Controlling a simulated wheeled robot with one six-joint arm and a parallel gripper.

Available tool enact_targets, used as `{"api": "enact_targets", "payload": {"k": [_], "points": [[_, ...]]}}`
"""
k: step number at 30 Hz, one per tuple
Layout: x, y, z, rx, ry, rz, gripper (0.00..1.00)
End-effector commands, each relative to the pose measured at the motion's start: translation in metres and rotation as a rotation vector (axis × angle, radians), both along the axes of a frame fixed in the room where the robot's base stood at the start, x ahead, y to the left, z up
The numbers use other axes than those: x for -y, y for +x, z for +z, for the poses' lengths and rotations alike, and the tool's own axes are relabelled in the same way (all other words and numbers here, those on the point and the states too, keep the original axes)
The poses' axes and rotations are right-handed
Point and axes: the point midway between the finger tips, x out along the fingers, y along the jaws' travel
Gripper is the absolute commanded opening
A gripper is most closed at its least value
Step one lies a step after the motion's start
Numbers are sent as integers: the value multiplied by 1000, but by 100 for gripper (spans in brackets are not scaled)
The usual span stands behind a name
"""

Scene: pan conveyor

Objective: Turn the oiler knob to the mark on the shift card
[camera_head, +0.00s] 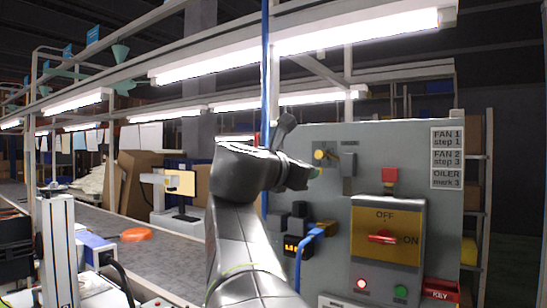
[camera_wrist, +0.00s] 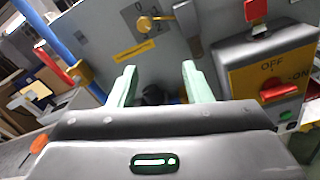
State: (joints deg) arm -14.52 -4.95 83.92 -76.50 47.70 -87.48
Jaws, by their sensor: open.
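The shift card (camera_head: 447,157) hangs at the panel's upper right and reads FAN 1 step 1, FAN 2 step 3, OILER mark 3. A yellow knob (camera_head: 320,155) sits at the panel's upper left; in the wrist view it is a round dial (camera_wrist: 144,24) with a yellow pointer towards the right. A yellow label (camera_wrist: 137,50) below it is too small to read, so I cannot confirm it is the oiler knob. My gripper (camera_wrist: 160,76) is open and empty, its pale green fingers below the dial, apart from it. In the head view my wrist mostly hides the fingers.
Black modules (camera_head: 293,222) and a blue-handled valve (camera_head: 308,242) stick out below. A blue pipe (camera_head: 266,100) runs upright.

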Motion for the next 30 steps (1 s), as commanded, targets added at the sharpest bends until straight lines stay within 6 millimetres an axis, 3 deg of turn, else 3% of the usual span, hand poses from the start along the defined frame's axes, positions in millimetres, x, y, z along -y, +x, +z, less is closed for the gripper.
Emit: {"api": "enact_targets", "payload": {"k": [1,3,8,24,30], "points": [[-3,0,14,4,-34,5,45],[-5,0,22,4,-64,7,45],[0,9,25,2,-78,6,45],[53,96,24,1,-73,6,45],[64,113,24,2,-74,7,45]]}}
